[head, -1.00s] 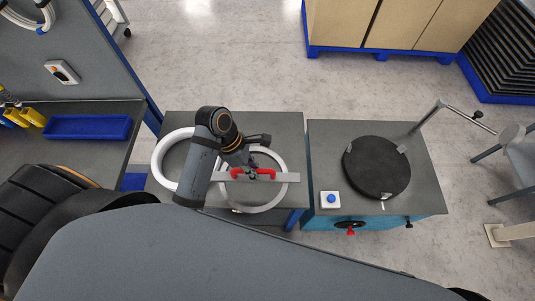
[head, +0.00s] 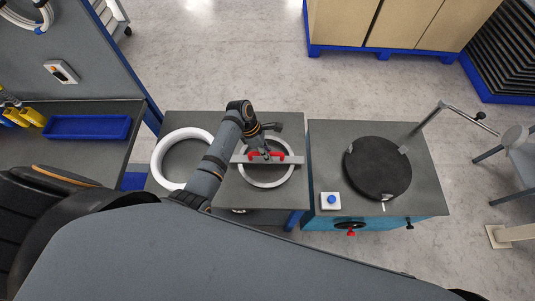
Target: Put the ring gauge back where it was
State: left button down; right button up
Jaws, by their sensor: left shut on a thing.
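The ring gauge is a pale ring (head: 266,186) with a flat grey bar across it and red grips (head: 281,156) on the bar. My left gripper (head: 265,151) is shut on it near the middle of the bar. The gauge is over the right part of the grey table (head: 222,122). I cannot tell whether the ring touches the table top. The gripper hides part of the bar and the ring's far side. My right gripper is not in view.
A larger white ring (head: 159,157) lies on the table's left part, partly behind my left arm. To the right, a second cabinet carries a black round plate (head: 377,168), a blue button box (head: 331,200) and a metal post (head: 428,118). A workbench with a blue tray (head: 88,127) stands left.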

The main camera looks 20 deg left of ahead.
pick_arm(q)
jog(key=shift+f, duration=0.15)
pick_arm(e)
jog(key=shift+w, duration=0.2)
pick_arm(q)
jog(key=c, duration=1.3)
grip_release()
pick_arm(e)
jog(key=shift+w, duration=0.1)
pick_arm(q)
jog(key=v, duration=1.2)
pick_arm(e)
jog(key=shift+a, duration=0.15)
